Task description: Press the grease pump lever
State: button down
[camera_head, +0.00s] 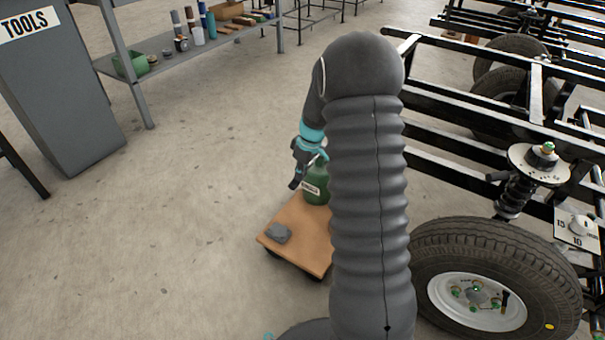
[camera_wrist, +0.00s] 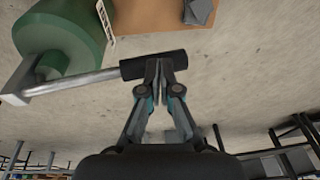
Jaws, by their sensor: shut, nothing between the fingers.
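The green grease pump (camera_head: 317,184) stands on a wooden dolly (camera_head: 292,262), partly hidden behind my arm. In the wrist view the pump (camera_wrist: 62,32) is at the upper left. Its grey metal lever (camera_wrist: 75,83) runs right from the pump to a black grip (camera_wrist: 137,67). My gripper (camera_wrist: 161,66) is shut and empty, with its fingertips overlapping the black grip; I cannot tell whether they touch it. In the head view my gripper (camera_head: 296,182) points down just left of the pump.
A grey stone-like lump (camera_head: 278,234) lies on the dolly. A large tire (camera_head: 495,262) and black frame rails (camera_head: 450,110) fill the right side. A workbench shelf (camera_head: 190,48) and a tools cabinet (camera_head: 65,100) stand at the left. The floor left of the dolly is clear.

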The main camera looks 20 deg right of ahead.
jog(key=shift+a+f, duration=0.45)
jog(key=shift+s+r, duration=0.1)
jog(key=shift+r, duration=0.05)
jog(key=s+a+p+v, duration=0.1)
jog(key=a+p+v, duration=0.1)
jog(key=v, duration=1.2)
jog(key=shift+s+r+p, duration=0.2)
jog(key=shift+r+p, duration=0.05)
jog(key=shift+p, duration=0.4)
jog(key=shift+d, duration=0.1)
